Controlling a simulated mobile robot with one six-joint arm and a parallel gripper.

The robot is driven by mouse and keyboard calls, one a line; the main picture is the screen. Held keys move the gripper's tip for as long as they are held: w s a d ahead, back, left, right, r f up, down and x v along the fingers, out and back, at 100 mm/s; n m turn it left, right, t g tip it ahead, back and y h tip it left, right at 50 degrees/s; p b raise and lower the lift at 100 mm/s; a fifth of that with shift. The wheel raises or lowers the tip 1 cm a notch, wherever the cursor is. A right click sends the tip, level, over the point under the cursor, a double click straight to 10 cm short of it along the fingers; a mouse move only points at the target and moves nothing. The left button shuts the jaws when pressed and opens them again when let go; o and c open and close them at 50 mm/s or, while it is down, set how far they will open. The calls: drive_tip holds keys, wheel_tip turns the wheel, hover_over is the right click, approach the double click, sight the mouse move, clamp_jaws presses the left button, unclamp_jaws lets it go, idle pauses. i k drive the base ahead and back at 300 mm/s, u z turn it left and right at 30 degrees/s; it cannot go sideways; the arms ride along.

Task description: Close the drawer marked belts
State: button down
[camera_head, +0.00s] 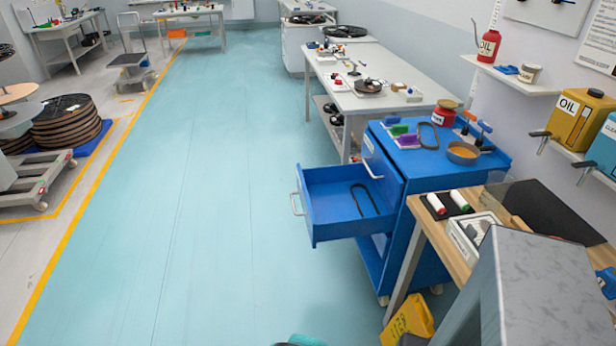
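A blue drawer (338,214) is pulled far out to the left of a blue wheeled cabinet (418,190). A dark belt loop (363,200) lies inside it. The drawer has a pale bar handle (296,204) on its front. I cannot read any label on this drawer. A second handle (372,169) shows on the cabinet near the top, on a drawer that looks shut. My gripper is not in view.
Tools, a belt and an orange-filled bowl (463,153) stand on the cabinet top. A wooden bench (440,243) is close on the right, with a yellow object (409,319) below it. A grey block (545,290) fills the lower right. Turquoise floor (200,220) left of the drawer is clear.

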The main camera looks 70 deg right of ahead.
sight(330, 213)
drive_tip(key=z, duration=0.75)
drive_tip(key=i, duration=0.75)
drive_tip(key=u, duration=0.5)
